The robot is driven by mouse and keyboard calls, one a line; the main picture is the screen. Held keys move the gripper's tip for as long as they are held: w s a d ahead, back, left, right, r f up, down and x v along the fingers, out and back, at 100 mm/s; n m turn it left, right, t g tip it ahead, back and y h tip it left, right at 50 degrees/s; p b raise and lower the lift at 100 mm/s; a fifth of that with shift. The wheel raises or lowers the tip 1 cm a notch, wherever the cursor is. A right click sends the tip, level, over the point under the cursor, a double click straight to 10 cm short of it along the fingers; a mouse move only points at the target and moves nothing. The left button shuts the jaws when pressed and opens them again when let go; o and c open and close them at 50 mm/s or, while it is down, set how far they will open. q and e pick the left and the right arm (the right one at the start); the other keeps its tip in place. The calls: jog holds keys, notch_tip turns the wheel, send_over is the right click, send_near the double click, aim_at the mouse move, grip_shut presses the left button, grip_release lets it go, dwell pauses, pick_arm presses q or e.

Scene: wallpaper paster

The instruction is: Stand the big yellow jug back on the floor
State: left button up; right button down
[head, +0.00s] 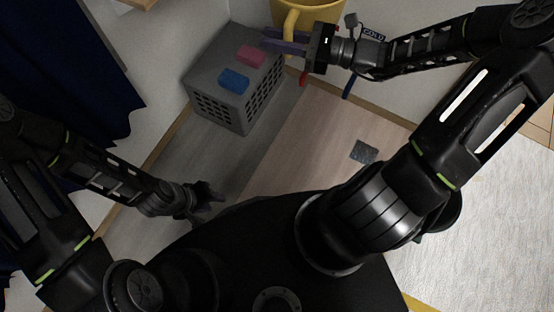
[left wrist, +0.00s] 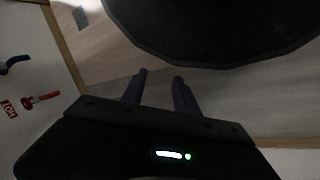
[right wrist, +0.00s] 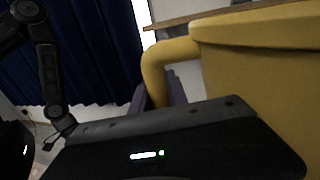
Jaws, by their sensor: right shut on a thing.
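The big yellow jug (head: 325,12) is at the top edge of the head view, partly cut off. It fills the right side of the right wrist view (right wrist: 265,85), looking roughly upright. My right gripper (head: 272,40) is shut on the jug's handle (right wrist: 168,62). The jug's bottom is out of view, so I cannot tell its height above the floor. My left gripper (head: 212,194) is low over the floor, away from the jug. Its two fingers (left wrist: 160,88) stand apart with nothing between them.
Clear wood-look floor (head: 300,140) with a small dark square (head: 364,151) lies below. Red (left wrist: 42,100) and blue (left wrist: 14,64) taps are on the white wall.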

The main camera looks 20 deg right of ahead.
pick_arm(q)
jog(key=shift+o, duration=0.2)
